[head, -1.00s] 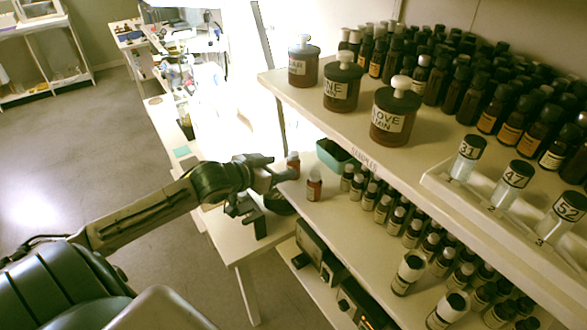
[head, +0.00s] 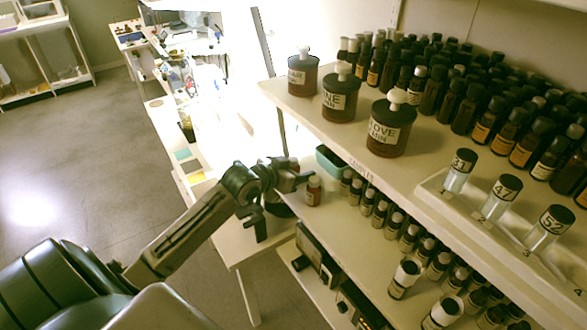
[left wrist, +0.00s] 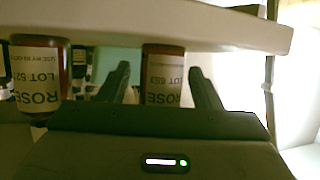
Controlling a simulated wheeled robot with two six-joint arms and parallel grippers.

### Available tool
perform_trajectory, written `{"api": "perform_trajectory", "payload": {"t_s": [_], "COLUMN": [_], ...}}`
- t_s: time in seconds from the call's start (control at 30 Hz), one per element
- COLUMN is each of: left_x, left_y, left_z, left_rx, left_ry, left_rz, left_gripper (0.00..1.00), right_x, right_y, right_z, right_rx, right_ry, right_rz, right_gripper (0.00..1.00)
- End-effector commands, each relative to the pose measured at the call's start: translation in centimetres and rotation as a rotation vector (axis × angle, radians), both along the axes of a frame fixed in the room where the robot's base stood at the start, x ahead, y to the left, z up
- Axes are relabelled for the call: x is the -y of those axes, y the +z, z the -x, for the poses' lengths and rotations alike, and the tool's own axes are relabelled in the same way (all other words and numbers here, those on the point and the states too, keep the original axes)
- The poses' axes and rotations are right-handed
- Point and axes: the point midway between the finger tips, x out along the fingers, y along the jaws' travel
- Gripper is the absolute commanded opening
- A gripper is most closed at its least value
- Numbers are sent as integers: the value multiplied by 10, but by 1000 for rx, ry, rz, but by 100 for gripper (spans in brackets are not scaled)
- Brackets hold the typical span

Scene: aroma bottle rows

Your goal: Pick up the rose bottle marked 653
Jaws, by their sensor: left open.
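Two small amber rose bottles stand near the end of the lower shelf. The far one (head: 294,162) is mostly hidden by my left gripper (head: 297,175) in the head view. In the left wrist view, which is upside down, a rose bottle (left wrist: 163,75) shows between the open fingers of my left gripper (left wrist: 160,84). Its lot number is partly legible and looks like 653. The fingers are apart with no grip on it. The other rose bottle (head: 314,190), marked LOT 521 in the left wrist view (left wrist: 40,75), stands beside it, outside the fingers. My right gripper is not in view.
A teal box (head: 333,160) and rows of small bottles (head: 380,212) stand farther right on the lower shelf. The upper shelf (head: 300,112) overhangs it, holding large brown jars (head: 390,125). A side table (head: 232,243) stands beneath my left gripper.

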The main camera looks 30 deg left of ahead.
Motion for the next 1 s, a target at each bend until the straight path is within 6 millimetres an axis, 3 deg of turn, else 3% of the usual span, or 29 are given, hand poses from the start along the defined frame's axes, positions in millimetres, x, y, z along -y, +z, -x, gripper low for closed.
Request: {"api": "perform_trajectory", "payload": {"t_s": [0.27,0.53,0.83,1.0], "left_x": [1,1,0,0], "left_y": [-1,-1,2,26], "left_z": [-2,-2,-3,-3], "left_rx": [0,0,2,6], "left_ry": [0,0,-1,-1], "left_rz": [-1,-1,-1,-5], "left_gripper": [58,9,9,9], "right_x": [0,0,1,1], "right_y": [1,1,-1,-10], "right_z": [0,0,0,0], "right_rx": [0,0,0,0], "right_ry": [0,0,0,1], "right_rz": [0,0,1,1], "right_gripper": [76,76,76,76]}}
